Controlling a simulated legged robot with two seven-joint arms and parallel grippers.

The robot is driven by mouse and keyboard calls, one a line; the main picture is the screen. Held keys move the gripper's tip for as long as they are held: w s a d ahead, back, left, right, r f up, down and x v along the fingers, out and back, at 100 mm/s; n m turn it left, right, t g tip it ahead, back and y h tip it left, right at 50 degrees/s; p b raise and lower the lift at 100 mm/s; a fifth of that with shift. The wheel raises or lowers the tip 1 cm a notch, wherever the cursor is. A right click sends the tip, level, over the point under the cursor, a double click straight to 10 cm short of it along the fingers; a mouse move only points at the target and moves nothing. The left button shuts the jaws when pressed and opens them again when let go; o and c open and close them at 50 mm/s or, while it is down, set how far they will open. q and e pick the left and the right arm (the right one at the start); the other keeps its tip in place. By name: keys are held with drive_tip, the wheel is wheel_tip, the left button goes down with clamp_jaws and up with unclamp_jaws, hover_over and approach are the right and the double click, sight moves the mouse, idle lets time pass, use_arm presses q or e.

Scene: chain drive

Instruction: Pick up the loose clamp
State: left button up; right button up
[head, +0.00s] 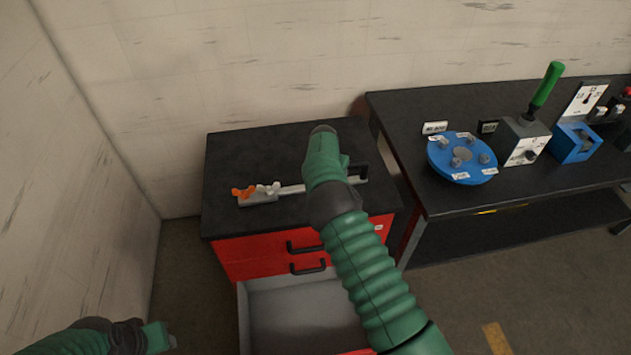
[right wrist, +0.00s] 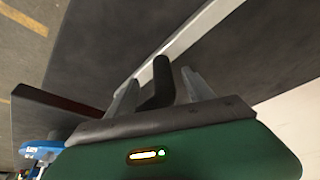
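The loose clamp (head: 290,190) lies on the black top of the red cabinet. It has a long light-grey bar, an orange part (head: 243,193) and pale jaw pieces at its left end, and a black handle (head: 357,173) near its right end. My right gripper (right wrist: 162,84) is over the clamp; my right arm hides the middle of the bar in the head view. In the right wrist view its two fingers are apart, one on each side of the black handle (right wrist: 162,88), with gaps visible. My left gripper (head: 158,337) is low at the bottom left, away from the clamp; its fingers are unclear.
The red cabinet (head: 250,257) has an open, empty-looking grey drawer (head: 300,312) at its front. A black table (head: 420,190) stands to the right with a blue round fixture (head: 440,160), a green-handled lever (head: 547,85) and a blue block (head: 572,145). Walls stand behind and left.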

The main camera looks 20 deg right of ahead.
drive_tip(key=shift+s+r, duration=0.15)
drive_tip(key=shift+r, duration=0.05)
drive_tip(key=c, duration=0.7)
drive_tip(key=shift+f, duration=0.1)
clamp_jaws()
